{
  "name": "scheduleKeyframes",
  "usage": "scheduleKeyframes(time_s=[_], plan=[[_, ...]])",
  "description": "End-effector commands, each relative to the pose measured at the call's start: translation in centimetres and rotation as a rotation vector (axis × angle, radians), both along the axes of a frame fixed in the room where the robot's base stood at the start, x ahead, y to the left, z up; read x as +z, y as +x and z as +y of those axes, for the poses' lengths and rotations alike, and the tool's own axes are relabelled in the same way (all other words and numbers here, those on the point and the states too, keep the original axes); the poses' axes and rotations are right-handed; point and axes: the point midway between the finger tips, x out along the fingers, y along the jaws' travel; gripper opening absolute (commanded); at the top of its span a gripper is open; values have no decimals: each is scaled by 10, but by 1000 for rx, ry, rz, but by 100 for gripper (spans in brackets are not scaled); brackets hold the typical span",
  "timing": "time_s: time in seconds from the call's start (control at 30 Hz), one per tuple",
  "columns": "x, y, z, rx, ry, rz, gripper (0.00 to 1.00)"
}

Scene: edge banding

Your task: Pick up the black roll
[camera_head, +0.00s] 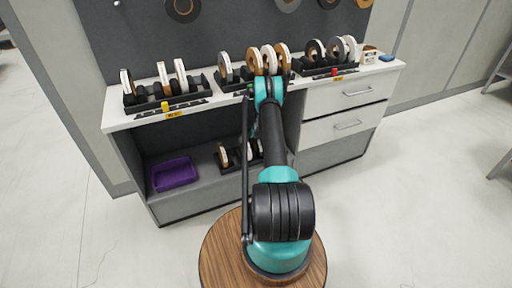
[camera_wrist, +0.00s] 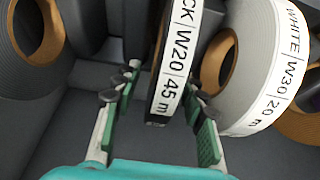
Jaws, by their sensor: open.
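The black roll (camera_wrist: 173,60) stands on edge in the wrist view, with a white label reading "CK | W20 | 45 m". My gripper (camera_wrist: 160,88) is open, with one finger on each side of this roll's near edge. The right finger is close to the roll, and a wider gap shows on the left. I cannot tell whether either finger touches it. In the head view my arm reaches to the middle rack on the counter and hides the gripper's fingers. I cannot tell there which roll is the black one.
A roll labelled "WHITE | W30 | 20 m" (camera_wrist: 262,65) stands close by the right finger. More rolls fill the left rack (camera_head: 165,105) and right rack (camera_head: 325,70). A purple bin (camera_head: 174,174) sits on the lower shelf.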

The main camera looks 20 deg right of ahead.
Motion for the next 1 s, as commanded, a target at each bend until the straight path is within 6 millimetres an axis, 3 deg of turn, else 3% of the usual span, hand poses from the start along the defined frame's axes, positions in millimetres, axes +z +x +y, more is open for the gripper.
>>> scheduleKeyframes(time_s=[0.27, 0.6, 1.0], plan=[[-2, 1, 0, 0, 0, 0, 40], [-1, 1, 0, 0, 0, 0, 0], [-1, 1, 0, 0, 0, 0, 0]])
